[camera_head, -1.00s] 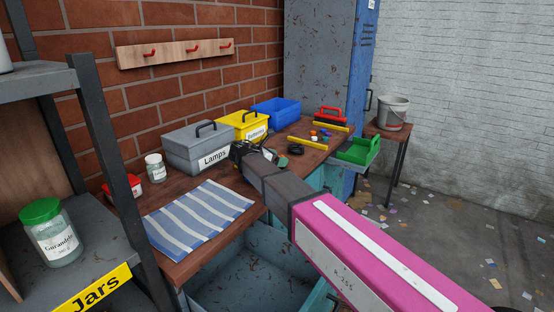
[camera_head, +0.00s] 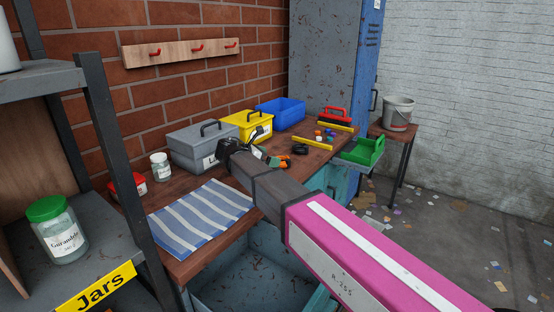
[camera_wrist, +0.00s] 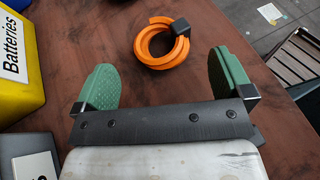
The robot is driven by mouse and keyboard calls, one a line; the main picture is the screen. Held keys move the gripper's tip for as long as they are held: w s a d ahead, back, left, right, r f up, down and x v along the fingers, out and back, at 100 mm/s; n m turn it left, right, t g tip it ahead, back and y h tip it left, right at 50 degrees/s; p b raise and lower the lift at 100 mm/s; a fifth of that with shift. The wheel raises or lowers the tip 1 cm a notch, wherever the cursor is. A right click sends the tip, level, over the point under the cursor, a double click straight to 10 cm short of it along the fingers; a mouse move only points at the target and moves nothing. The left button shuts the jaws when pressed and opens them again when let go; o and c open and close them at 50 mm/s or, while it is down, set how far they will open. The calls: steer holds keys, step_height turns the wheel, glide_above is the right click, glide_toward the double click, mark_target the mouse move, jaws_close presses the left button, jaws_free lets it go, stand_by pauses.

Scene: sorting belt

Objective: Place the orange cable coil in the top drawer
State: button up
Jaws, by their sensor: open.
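The orange cable coil (camera_wrist: 162,42) lies on the brown bench top in the wrist view, just ahead of and roughly centred between my green finger pads. In the head view only a small orange patch of the coil (camera_head: 284,163) shows beside the fingers. My gripper (camera_wrist: 166,72) is open and empty; in the head view my gripper (camera_head: 267,156) is over the bench near the grey box. An open blue-grey drawer (camera_head: 238,280) is below the bench top, its inside bare where seen. My arm hides part of it.
A grey lidded box (camera_head: 186,155), yellow Batteries box (camera_head: 236,124) and blue bin (camera_head: 281,112) line the wall. A black coil (camera_head: 300,149) and yellow bar (camera_head: 312,143) lie beyond my gripper. A striped mat (camera_head: 200,217) covers the bench's near end. A jar shelf (camera_head: 98,240) stands left.

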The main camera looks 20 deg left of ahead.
steer(key=shift+o, duration=0.2)
steer(key=v, duration=0.3)
steer(key=shift+s+a+r, duration=0.2)
steer(key=shift+s+r, duration=0.05)
steer(key=w+d+m+g+y, duration=0.2)
steer(key=g, duration=0.1)
steer(key=w+d+r+m+g+y, duration=0.1)
steer(key=w+d+m+g, duration=0.1)
steer(key=w+m+g, duration=0.1)
steer(key=shift+w+d+r+y, duration=0.1)
steer(key=shift+d+y, duration=0.25)
steer(key=shift+y, duration=0.05)
step_height(320, 180, up, 5)
steer(key=w+d+m+g+y, duration=0.2)
steer(key=m+g+y, duration=0.2)
steer(key=g+y, duration=0.1)
step_height(320, 180, down, 4)
steer(key=shift+w+f, duration=0.15)
steer(key=shift+f, duration=0.05)
steer(key=shift+a+f, duration=0.15)
steer(key=shift+f, duration=1.35)
steer(key=shift+a+f, duration=0.1)
steer(key=shift+f, duration=1.35)
steer(key=c, duration=1.1)
steer(key=shift+r, duration=0.1)
